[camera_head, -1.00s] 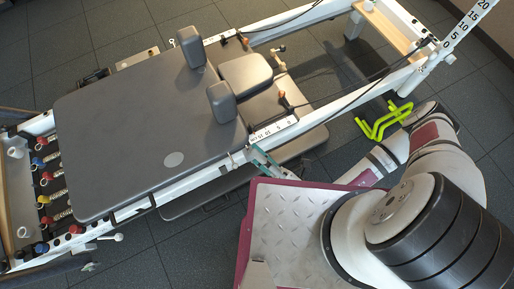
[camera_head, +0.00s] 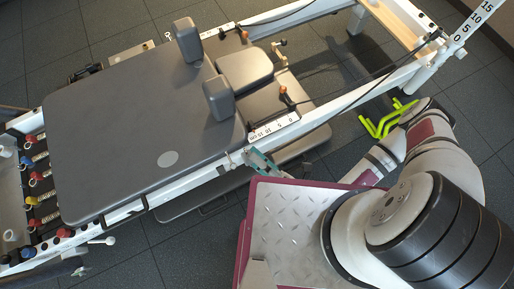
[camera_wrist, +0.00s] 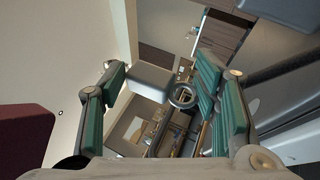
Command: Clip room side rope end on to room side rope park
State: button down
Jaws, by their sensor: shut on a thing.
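My gripper (camera_head: 262,161) shows as small teal fingers beside the near rail of the reformer, partly hidden by my platform. The near black rope (camera_head: 372,82) runs from the right end post toward an orange-topped post (camera_head: 283,91) on the carriage. I cannot tell which fitting is the room side rope park. A small fitting (camera_head: 230,161) sits on the near rail beside my gripper.
The grey carriage (camera_head: 110,130) with two upright shoulder rests (camera_head: 187,40) fills the left and middle. Coloured spring knobs (camera_head: 33,177) line the left end. A yellow-green object (camera_head: 383,122) is near my arm at the right. Dark floor (camera_head: 170,255) is clear below the reformer.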

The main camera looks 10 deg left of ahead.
notch_tip(320, 180, down, 11)
jog(key=b, duration=1.4)
jog(key=shift+r, duration=0.2)
dwell(0.3)
notch_tip(320, 180, down, 14)
jog(key=b, duration=1.2)
dwell(0.5)
